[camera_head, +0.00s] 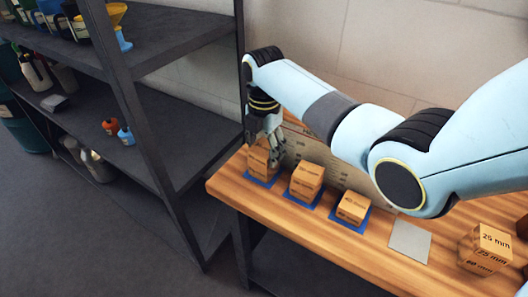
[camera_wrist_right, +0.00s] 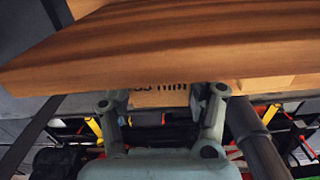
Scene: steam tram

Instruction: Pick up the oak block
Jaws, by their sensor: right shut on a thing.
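Several light wooden blocks with printed mm sizes stand on the bench; I cannot tell by look which is called the oak block. The leftmost block (camera_head: 258,163) is on or just above a blue square at the bench's left end. My right gripper (camera_head: 268,147) points down over it and is shut on it. In the right wrist view, the block (camera_wrist_right: 160,98) sits between the two fingers, its label partly hidden. A middle block (camera_head: 306,180) and a smaller block (camera_head: 352,207) rest on blue squares to the right. My left gripper is not in view.
The wooden bench (camera_head: 375,255) has a bare grey square (camera_head: 410,240) and, at right, more blocks (camera_head: 487,248) marked 25 mm on top. A panel with writing (camera_head: 300,145) stands behind the blocks. A dark metal shelf (camera_head: 170,125) is close on the left.

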